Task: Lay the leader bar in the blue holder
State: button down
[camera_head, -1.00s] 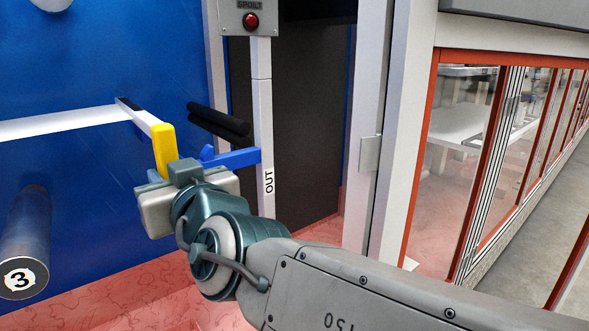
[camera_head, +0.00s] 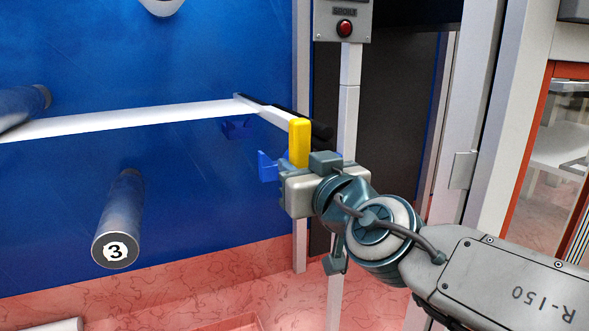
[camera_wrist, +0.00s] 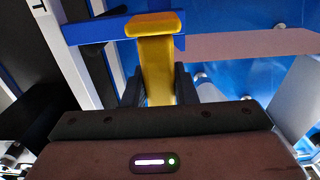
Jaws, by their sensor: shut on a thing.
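My gripper (camera_head: 300,168) is shut on the yellow handle (camera_head: 299,140) at the near end of a pale bar, which I take for the leader bar (camera_head: 272,114). The handle also shows between my fingers in the wrist view (camera_wrist: 156,60). The bar's far end joins a long white band. The blue holder (camera_head: 268,166) shows its upturned end just left of my gripper; my gripper hides much of the rest. In the wrist view, the blue arm (camera_wrist: 92,28) passes by the handle's top; I cannot tell whether they touch. A second blue bracket (camera_head: 237,129) is on the wall behind the bar.
A white post (camera_head: 349,100) with a red button (camera_head: 345,28) stands close behind my gripper. A black roller (camera_head: 320,130) is behind the handle. The long white band (camera_head: 140,117) crosses left. A roller marked 3 (camera_head: 118,225) juts out lower left.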

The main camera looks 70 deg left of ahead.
jog(key=shift+f, duration=2.6)
jog(key=shift+f, duration=0.95)
grip_release()
